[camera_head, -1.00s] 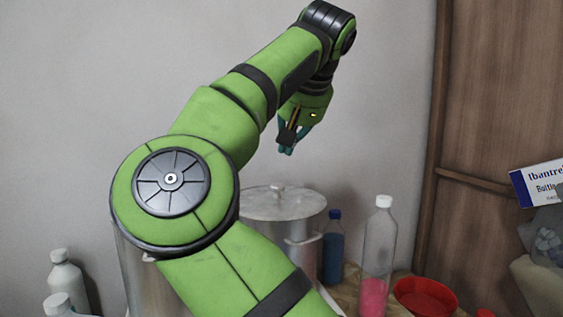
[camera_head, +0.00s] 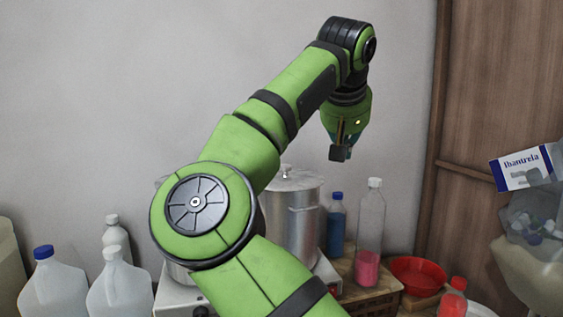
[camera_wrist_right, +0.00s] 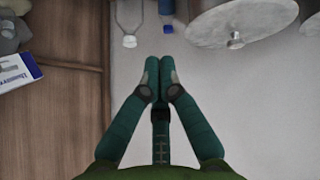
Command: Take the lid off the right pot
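The right pot (camera_head: 305,222) is a tall metal pot standing upright behind my arm. Its grey lid (camera_head: 297,181) sits on top with a small knob (camera_head: 286,171). The lid also shows at the upper right of the right wrist view (camera_wrist_right: 235,22). My right gripper (camera_head: 341,154) hangs fingers down, right of the lid and apart from it. In the right wrist view its teal fingertips (camera_wrist_right: 160,75) meet with nothing between them. Another metal pot (camera_head: 178,273) is mostly hidden behind my arm. My left gripper is not in view.
A blue-capped bottle (camera_head: 336,226) and a clear bottle with pink liquid (camera_head: 369,222) stand right of the pot. A red bowl (camera_head: 420,273) is farther right. Several white jugs (camera_head: 120,290) stand at left. A wooden panel (camera_head: 490,90) is at right.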

